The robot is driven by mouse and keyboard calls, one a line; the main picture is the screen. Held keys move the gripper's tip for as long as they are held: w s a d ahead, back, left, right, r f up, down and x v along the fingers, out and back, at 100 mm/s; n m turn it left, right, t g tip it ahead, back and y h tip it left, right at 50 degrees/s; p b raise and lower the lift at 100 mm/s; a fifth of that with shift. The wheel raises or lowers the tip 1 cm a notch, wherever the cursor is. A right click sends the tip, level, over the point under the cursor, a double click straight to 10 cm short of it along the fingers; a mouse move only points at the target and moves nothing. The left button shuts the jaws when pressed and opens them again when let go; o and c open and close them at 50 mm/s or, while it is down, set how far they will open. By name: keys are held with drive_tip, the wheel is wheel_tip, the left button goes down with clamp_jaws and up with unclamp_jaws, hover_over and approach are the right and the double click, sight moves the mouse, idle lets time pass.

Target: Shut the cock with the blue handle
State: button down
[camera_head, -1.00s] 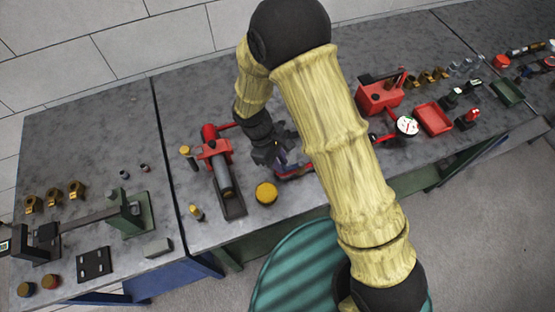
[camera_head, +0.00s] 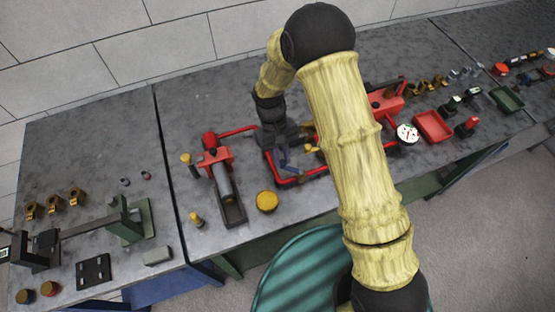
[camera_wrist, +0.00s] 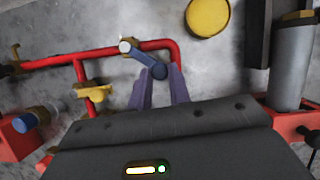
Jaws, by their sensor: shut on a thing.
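The blue handle (camera_wrist: 148,60) of the cock shows in the wrist view. Its pale round pivot (camera_wrist: 125,46) sits on the red pipe (camera_wrist: 100,56), and the handle slants away from the pipe at an angle, toward my gripper. My gripper (camera_wrist: 160,77) is shut on the free end of the handle, with one purple-grey finger at each side. In the head view my gripper (camera_head: 286,160) is over the red pipe loop (camera_head: 292,181); the handle is hard to tell from the fingers there.
A yellow fitting (camera_wrist: 94,93) is on a branch pipe. Another blue-ended part (camera_wrist: 27,122) lies at the lower left. A yellow round cap (camera_head: 267,201) and a red pump with a grey cylinder (camera_head: 224,180) stand beside the loop. My forearm hides the loop's right part.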

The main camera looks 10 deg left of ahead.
drive_tip(key=shift+w+d+f+m+g+y, duration=0.15)
drive_tip(key=shift+w+d+m+y, duration=0.5)
drive_tip(key=shift+m, duration=1.05)
drive_tip(key=shift+w+d+r+m+g+y, duration=0.1)
drive_tip(key=shift+w+d+m+y, duration=0.6)
drive_tip(key=shift+m, duration=1)
drive_tip(key=shift+w+d+f+m+g+y, duration=0.15)
drive_tip(key=shift+w+d+m+y, duration=0.55)
drive_tip(key=shift+m, duration=1)
drive_tip(key=shift+w+a+r+h, duration=0.1)
drive_tip(key=shift+h, duration=0.15)
drive_tip(key=c, duration=1.3)
unclamp_jaws()
drive_tip(key=shift+r, duration=0.1)
